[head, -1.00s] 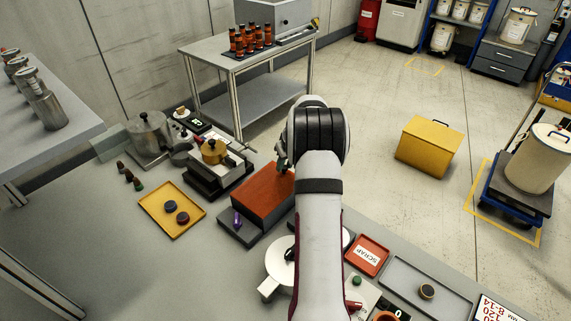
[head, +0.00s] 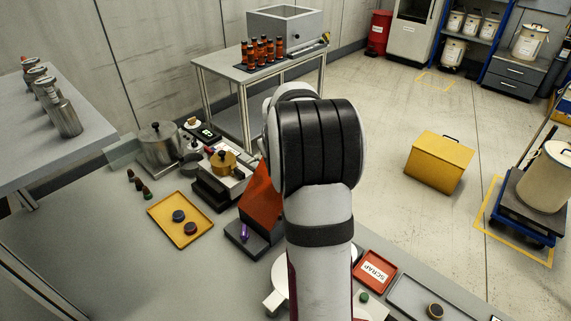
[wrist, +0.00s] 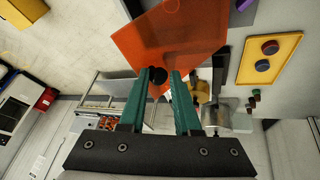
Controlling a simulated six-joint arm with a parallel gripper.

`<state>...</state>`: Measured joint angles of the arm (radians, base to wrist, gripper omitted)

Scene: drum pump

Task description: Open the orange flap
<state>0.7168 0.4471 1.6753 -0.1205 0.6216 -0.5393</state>
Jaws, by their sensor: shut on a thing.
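The orange flap (head: 260,198) sits on a dark grey box (head: 238,238) on the bench. It is tilted up, with its edge raised near my arm. My arm covers part of it in the head view. In the wrist view the flap (wrist: 160,38) is a flat orange panel ahead of the fingers. My gripper (wrist: 159,74) has green fingers closed on a black knob (wrist: 158,78) at the flap's edge. The head view hides the gripper behind my arm. What lies under the flap is not visible.
A purple item (head: 244,232) lies on the box's front ledge. A yellow tray (head: 160,205) with two round pieces is to the left. A pot (head: 158,145) and a brass-coloured vessel (head: 223,161) stand behind. A red scrap tray (head: 375,269) is to the right.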

